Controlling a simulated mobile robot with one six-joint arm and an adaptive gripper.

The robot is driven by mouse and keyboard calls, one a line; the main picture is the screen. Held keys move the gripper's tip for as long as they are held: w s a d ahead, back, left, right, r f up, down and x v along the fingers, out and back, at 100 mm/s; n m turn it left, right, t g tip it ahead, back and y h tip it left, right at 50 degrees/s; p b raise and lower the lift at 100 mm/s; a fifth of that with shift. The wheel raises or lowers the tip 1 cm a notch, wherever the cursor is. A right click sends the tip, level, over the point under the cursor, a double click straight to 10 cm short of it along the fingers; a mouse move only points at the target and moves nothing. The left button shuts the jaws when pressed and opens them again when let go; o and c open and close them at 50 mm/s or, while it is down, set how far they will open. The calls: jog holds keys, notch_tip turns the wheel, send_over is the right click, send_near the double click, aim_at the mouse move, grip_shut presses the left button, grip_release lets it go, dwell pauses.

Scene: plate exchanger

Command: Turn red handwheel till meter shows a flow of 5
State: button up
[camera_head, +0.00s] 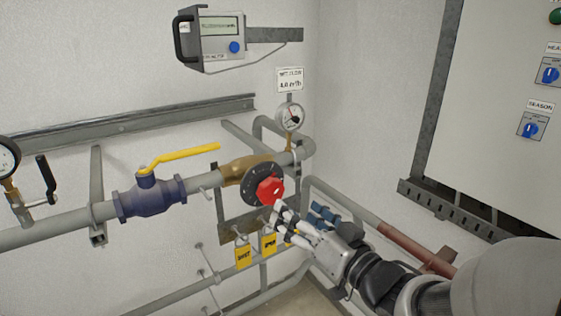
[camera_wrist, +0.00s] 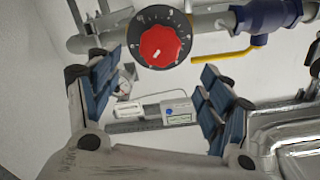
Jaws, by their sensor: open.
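The red handwheel (camera_head: 270,190) sits on a black numbered dial (camera_head: 252,184) on the brass valve of the grey pipe. In the wrist view the red handwheel (camera_wrist: 160,47) and black dial (camera_wrist: 138,28) are above the space between my fingers. My gripper (camera_head: 284,222) is open, just below and right of the handwheel in the head view. Its blue-padded fingers (camera_wrist: 160,88) show apart and empty in the wrist view. A grey meter (camera_head: 220,38) with a display and blue button hangs on the wall; its reading is too small to read.
A round gauge (camera_head: 291,117) stands on the pipe behind the valve, under a small flow sign (camera_head: 290,80). A blue valve with a yellow lever (camera_head: 180,157) is to the left. Yellow tags (camera_head: 269,243) hang below. A control cabinet (camera_head: 500,110) is at the right.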

aim_at(275, 193)
jog(key=p+x, duration=0.6)
jog(key=x, duration=0.5)
jog(key=c, duration=1.1)
